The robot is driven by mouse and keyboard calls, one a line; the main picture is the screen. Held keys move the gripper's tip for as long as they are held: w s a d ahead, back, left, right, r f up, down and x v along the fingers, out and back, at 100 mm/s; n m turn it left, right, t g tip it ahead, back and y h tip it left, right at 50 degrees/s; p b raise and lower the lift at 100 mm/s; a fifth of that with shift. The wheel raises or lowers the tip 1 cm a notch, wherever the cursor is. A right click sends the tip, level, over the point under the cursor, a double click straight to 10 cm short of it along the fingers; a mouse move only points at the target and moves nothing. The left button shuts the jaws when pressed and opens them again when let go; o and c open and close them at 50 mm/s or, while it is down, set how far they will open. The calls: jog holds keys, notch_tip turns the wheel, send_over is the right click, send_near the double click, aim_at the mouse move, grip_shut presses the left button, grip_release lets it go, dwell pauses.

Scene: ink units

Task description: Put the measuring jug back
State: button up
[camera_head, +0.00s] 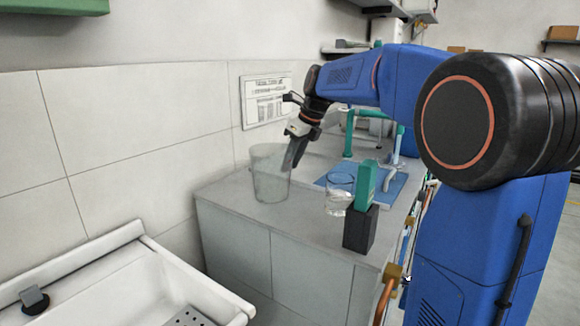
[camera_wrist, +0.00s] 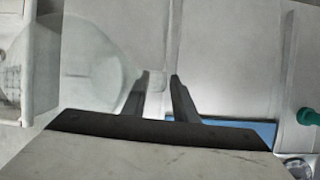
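The measuring jug (camera_head: 268,182) is a large, clear, see-through vessel standing upright on the grey counter near the tiled wall. In the wrist view its faint round outline (camera_wrist: 95,55) lies left of the fingers. My gripper (camera_head: 288,168) points down at the jug's right side, its fingers overlapping the rim in the picture. In the wrist view my gripper (camera_wrist: 160,76) shows two dark fingers with a gap between them. A pale, faint shape shows in that gap; I cannot tell whether it is part of the jug or whether the fingers touch it.
A smaller clear beaker (camera_head: 339,200) and a dark block with a green top (camera_head: 361,225) stand right of the jug. A blue mat (camera_head: 391,190) with a stand lies behind them. A white sink (camera_head: 130,285) is at the front left. The counter's front left is clear.

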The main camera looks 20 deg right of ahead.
jog(key=v, duration=1)
jog(key=shift+s+r, duration=0.15)
jog(key=shift+r, duration=0.1)
